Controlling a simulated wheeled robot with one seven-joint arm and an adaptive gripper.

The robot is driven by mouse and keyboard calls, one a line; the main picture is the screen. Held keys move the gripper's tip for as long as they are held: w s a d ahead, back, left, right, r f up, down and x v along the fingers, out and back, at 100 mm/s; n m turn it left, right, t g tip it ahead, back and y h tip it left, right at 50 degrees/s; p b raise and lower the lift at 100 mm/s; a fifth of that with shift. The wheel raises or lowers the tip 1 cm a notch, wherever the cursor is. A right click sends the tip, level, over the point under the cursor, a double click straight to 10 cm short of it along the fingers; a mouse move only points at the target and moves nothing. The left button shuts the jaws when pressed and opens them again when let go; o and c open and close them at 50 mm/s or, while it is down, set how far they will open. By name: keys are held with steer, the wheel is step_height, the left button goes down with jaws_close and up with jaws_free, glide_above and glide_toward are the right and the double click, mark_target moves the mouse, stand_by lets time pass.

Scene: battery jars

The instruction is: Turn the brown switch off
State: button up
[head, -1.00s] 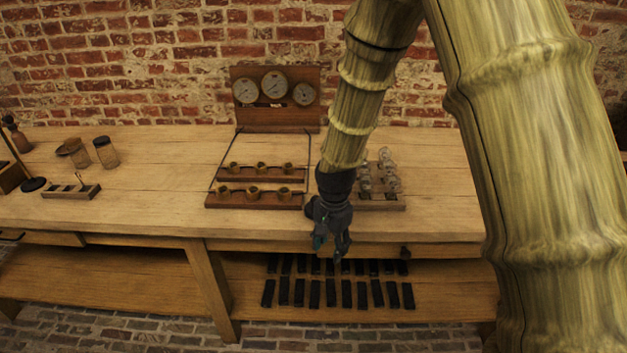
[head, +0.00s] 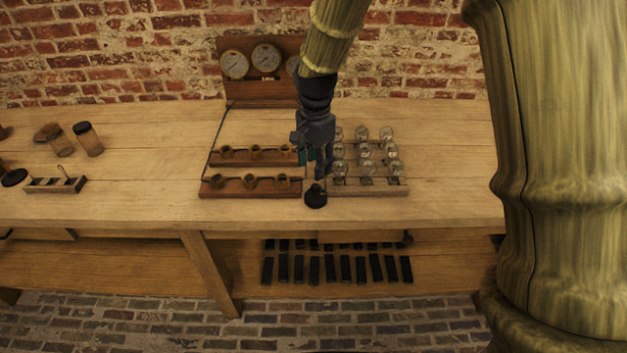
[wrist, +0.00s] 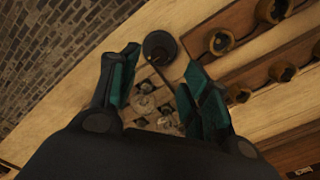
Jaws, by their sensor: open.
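A small dark round piece with a raised knob (head: 316,196) stands near the bench's front edge. It reads nearly black, and I cannot tell whether it is the brown switch. In the wrist view the dark round piece (wrist: 160,46) shows between and just beyond my fingertips, apart from them. My gripper (head: 314,163) points down above the bench, between the racks and behind the round piece in the picture. In the wrist view its teal-padded fingers (wrist: 161,72) are spread and hold nothing.
Wooden racks with brass cups (head: 250,194) stand left of my gripper. A tray of glass bulbs (head: 368,187) stands close on the right. A dial panel (head: 258,93) stands behind. Jars (head: 88,139) and a small wooden box (head: 55,185) are far left. Bench front right is clear.

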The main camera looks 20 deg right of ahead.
mark_target(315, 186)
steer(key=shift+f+p, duration=0.4)
steer(key=shift+f, duration=3.55)
steer(key=c, duration=1)
